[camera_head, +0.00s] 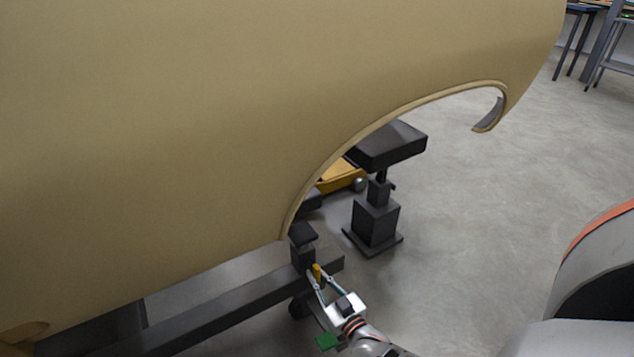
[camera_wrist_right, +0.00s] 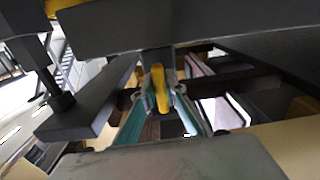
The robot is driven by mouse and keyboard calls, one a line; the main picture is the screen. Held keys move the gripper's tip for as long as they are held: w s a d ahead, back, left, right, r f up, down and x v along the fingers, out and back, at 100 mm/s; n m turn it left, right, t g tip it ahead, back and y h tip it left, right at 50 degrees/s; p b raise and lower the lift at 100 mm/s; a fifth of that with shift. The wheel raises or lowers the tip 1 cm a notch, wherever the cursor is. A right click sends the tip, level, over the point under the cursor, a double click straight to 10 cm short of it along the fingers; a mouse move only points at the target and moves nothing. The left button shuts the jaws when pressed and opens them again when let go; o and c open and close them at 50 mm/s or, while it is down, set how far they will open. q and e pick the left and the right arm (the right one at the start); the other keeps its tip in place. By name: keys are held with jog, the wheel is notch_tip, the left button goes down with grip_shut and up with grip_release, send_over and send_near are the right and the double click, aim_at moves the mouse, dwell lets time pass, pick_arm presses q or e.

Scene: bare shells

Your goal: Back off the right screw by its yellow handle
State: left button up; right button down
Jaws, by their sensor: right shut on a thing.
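The yellow handle (camera_head: 317,272) shows at the right end of a dark beam, beside a small dark post (camera_head: 302,250) under the tan car shell. My right gripper (camera_head: 318,280) reaches it from below, with its two fingers on either side of the handle. In the right wrist view the yellow handle (camera_wrist_right: 159,88) stands between the fingertips (camera_wrist_right: 158,98), and the gripper is shut on it. The screw itself is hard to make out behind the handle. My left gripper is not in view.
The tan car shell (camera_head: 180,120) hangs over the beam (camera_head: 220,308) and fills the upper left. A black stand (camera_head: 376,222) and a yellow thing (camera_head: 342,177) on the floor are behind the wheel arch.

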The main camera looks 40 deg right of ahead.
jog(key=shift+f, duration=0.1)
jog(key=c, duration=2.1)
grip_release()
jog(key=v, duration=1.2)
jog(key=shift+s, duration=0.1)
